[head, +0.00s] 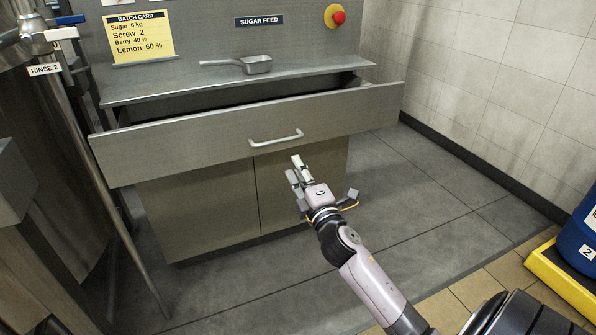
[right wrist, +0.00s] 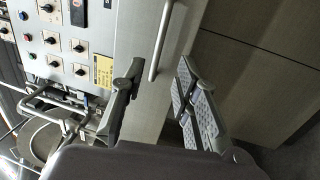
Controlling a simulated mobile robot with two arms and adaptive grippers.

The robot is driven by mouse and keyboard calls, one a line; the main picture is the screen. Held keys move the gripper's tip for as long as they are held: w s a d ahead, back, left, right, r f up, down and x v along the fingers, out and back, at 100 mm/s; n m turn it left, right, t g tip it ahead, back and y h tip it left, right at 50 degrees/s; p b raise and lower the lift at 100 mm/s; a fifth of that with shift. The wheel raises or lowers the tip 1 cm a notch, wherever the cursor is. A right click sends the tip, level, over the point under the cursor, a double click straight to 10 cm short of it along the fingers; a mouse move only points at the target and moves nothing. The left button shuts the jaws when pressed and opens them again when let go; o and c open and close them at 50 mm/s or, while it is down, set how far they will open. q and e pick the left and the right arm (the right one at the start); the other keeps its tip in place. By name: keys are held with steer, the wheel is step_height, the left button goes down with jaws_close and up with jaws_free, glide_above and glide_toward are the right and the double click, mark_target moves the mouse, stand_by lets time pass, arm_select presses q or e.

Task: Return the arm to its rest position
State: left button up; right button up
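My right arm (head: 371,284) comes in from the bottom of the head view and reaches toward the cabinet. My right gripper (head: 297,171) is in front of the cabinet, just below the drawer handle (head: 276,138). In the right wrist view its two fingers (right wrist: 157,88) are spread, with nothing between them. The handle also shows there (right wrist: 160,42), beyond the fingertips and apart from them. My left gripper is not in view.
The wide drawer (head: 230,130) is pulled out below the worktop. A metal scoop (head: 257,65) lies on the worktop. A blue drum (head: 578,240) stands on a yellow base (head: 562,275) at the right. Floor between cabinet and wall is clear.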

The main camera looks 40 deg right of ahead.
stand_by(0.3)
